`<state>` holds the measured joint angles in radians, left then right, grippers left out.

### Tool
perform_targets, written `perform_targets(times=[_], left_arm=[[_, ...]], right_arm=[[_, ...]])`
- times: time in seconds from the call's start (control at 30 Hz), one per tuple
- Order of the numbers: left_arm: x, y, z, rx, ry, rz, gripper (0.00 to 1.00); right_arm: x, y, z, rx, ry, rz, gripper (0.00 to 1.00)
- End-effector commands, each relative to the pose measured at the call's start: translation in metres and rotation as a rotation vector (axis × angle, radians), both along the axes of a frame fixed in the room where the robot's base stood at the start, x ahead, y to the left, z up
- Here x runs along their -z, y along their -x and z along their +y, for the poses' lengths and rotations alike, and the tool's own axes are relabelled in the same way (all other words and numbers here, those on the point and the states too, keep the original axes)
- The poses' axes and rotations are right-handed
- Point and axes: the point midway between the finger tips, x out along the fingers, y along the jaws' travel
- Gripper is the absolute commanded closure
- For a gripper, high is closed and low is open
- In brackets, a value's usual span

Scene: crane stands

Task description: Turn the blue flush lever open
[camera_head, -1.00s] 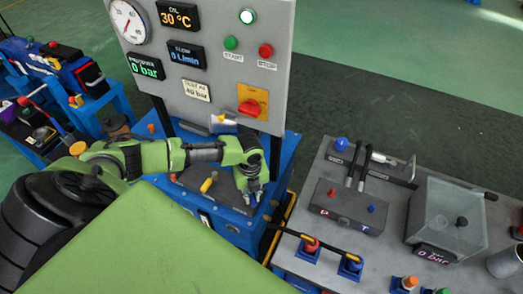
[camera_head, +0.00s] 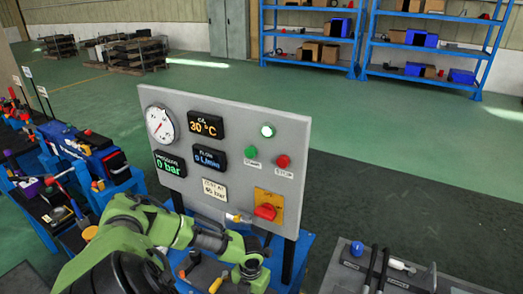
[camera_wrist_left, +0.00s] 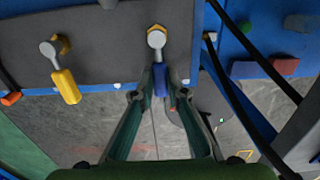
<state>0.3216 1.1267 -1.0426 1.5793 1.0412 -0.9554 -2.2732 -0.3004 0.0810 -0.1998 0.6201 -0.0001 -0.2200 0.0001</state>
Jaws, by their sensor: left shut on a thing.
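The blue flush lever (camera_wrist_left: 159,80) has a blue grip and a round metal pivot on a dark panel in the left wrist view. Its grip points down in that picture, toward my gripper. My left gripper (camera_wrist_left: 160,92) has its two green fingers on either side of the blue grip and is shut on it. In the head view my left gripper (camera_head: 250,284) is low, below the gauge board, and the blue lever cannot be made out there. A yellow lever (camera_wrist_left: 65,85) hangs from its own pivot to the left in the wrist view. My right gripper is in neither view.
A second bench (camera_head: 345,272) stands at the lower right. Dark hoses (camera_wrist_left: 250,55) cross the wrist view's right side.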

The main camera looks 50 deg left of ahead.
Motion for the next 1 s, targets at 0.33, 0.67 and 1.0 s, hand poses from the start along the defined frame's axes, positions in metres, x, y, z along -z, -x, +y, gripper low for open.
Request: perform_targets(times=[0.33, 0.67, 1.0], left_arm=[[0.0004, 0.0061, 0.0046, 0.017, 0.0, 0.002, 1.0], [0.0004, 0.006, 0.0048, 0.017, -0.001, 0.003, 0.69], [-0.0023, 0.005, 0.0048, 0.014, 0.0, 0.0, 0.69]], right_arm=[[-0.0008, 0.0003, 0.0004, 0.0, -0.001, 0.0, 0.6], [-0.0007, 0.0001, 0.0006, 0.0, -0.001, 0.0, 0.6], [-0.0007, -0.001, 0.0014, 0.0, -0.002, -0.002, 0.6]])
